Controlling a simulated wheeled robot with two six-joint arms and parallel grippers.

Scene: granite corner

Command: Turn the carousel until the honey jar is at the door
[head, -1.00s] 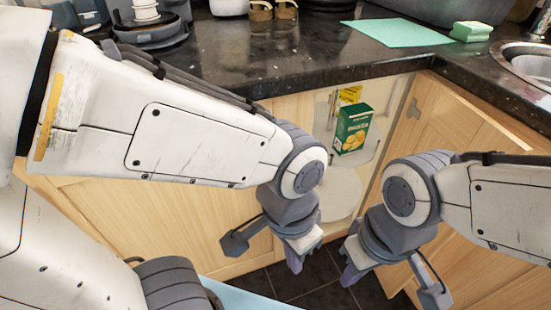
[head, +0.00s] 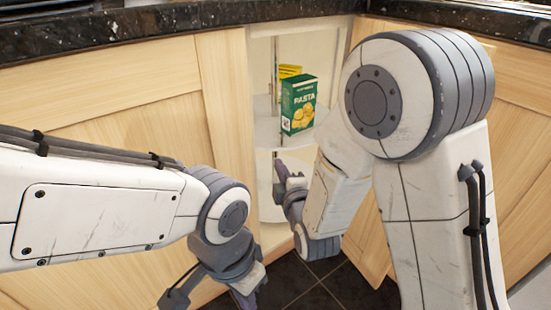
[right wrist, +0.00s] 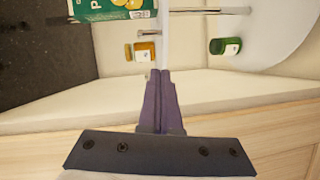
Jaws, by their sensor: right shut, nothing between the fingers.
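The carousel's pale upper shelf (head: 267,131) shows inside the open corner cabinet, with a lower tier (head: 266,205) below it. A green pasta box (head: 298,104) stands on the upper shelf near the opening. The honey jar is not identifiable in the head view. My right gripper (head: 279,172) is shut and empty at the opening, below the pasta box. My left gripper (head: 243,303) hangs low left, its fingertips mostly cut off.
A yellow packet (head: 289,71) stands behind the pasta box. A green jar (right wrist: 226,46) shows in the right wrist view. Wooden cabinet fronts (head: 110,75) flank the opening under the dark worktop (head: 150,22). My right arm covers the opening's right side.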

